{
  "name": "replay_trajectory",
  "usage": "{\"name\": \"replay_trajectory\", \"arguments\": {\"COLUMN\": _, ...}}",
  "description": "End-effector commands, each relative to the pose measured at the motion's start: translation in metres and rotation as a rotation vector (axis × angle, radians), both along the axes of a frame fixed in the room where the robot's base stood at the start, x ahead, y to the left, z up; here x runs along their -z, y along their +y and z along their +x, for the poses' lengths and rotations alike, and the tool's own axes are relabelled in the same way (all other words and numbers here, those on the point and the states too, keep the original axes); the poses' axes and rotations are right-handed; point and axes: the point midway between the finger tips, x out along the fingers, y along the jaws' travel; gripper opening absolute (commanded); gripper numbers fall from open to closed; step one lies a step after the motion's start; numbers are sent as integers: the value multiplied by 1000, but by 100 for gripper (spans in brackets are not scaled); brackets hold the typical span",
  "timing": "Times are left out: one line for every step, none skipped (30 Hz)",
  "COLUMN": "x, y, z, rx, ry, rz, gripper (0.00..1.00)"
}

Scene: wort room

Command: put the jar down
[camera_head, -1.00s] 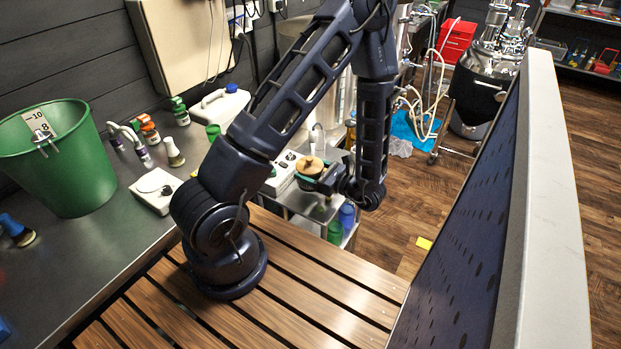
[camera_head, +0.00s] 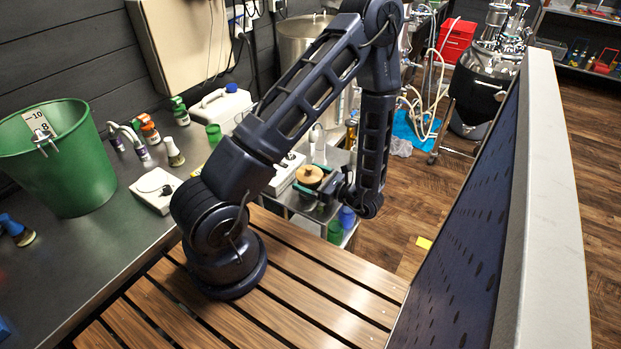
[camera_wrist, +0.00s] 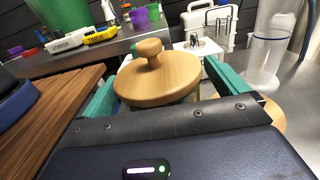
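The jar (camera_wrist: 157,76) has a round wooden lid with a knob; its body is mostly hidden below the lid and behind my gripper. It also shows in the head view as the round lid (camera_head: 309,176) over the steel cart. My gripper (camera_wrist: 160,72) has green fingers on both sides of the jar. They look spread, with a gap at the right finger, so it appears open around the jar. The jar looks upright at the cart top (camera_head: 335,158); its base contact is hidden.
A white device (camera_head: 288,172) stands close by on the cart. A clear cylinder (camera_wrist: 268,50) stands to the right in the wrist view. Green and blue bottles (camera_head: 346,216) are on the cart's lower shelf. The slatted wooden bench (camera_head: 300,290) is bare in front.

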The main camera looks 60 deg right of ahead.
Motion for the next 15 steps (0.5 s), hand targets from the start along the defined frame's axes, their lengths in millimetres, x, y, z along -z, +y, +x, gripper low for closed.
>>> {"name": "replay_trajectory", "arguments": {"x": 0, "y": 0, "z": 0, "rx": 0, "ry": 0, "rz": 0, "gripper": 98}}
{"name": "replay_trajectory", "arguments": {"x": 0, "y": 0, "z": 0, "rx": 0, "ry": 0, "rz": 0, "gripper": 98}}
{"name": "replay_trajectory", "arguments": {"x": 0, "y": 0, "z": 0, "rx": 0, "ry": 0, "rz": 0, "gripper": 98}}
{"name": "replay_trajectory", "arguments": {"x": 0, "y": 0, "z": 0, "rx": 0, "ry": 0, "rz": 0, "gripper": 98}}
{"name": "replay_trajectory", "arguments": {"x": 0, "y": 0, "z": 0, "rx": 0, "ry": 0, "rz": 0, "gripper": 98}}
{"name": "replay_trajectory", "arguments": {"x": 0, "y": 0, "z": 0, "rx": 0, "ry": 0, "rz": 0, "gripper": 98}}
{"name": "replay_trajectory", "arguments": {"x": 0, "y": 0, "z": 0, "rx": 0, "ry": 0, "rz": 0, "gripper": 98}}
{"name": "replay_trajectory", "arguments": {"x": -1, "y": 0, "z": 0, "rx": 0, "ry": 0, "rz": 0, "gripper": 98}}
{"name": "replay_trajectory", "arguments": {"x": -2, "y": 0, "z": 0, "rx": 0, "ry": 0, "rz": 0, "gripper": 98}}
{"name": "replay_trajectory", "arguments": {"x": -3, "y": 0, "z": 0, "rx": 0, "ry": 0, "rz": 0, "gripper": 98}}
{"name": "replay_trajectory", "arguments": {"x": -3, "y": 0, "z": -3, "rx": 1, "ry": 0, "rz": 0, "gripper": 98}}
{"name": "replay_trajectory", "arguments": {"x": -3, "y": 0, "z": -7, "rx": 1, "ry": 0, "rz": 0, "gripper": 98}}
{"name": "replay_trajectory", "arguments": {"x": -2, "y": 0, "z": -11, "rx": 2, "ry": 0, "rz": 0, "gripper": 98}}
{"name": "replay_trajectory", "arguments": {"x": -2, "y": 0, "z": -16, "rx": 2, "ry": 1, "rz": 0, "gripper": 98}}
{"name": "replay_trajectory", "arguments": {"x": -2, "y": 0, "z": -23, "rx": 2, "ry": 1, "rz": 0, "gripper": 98}}
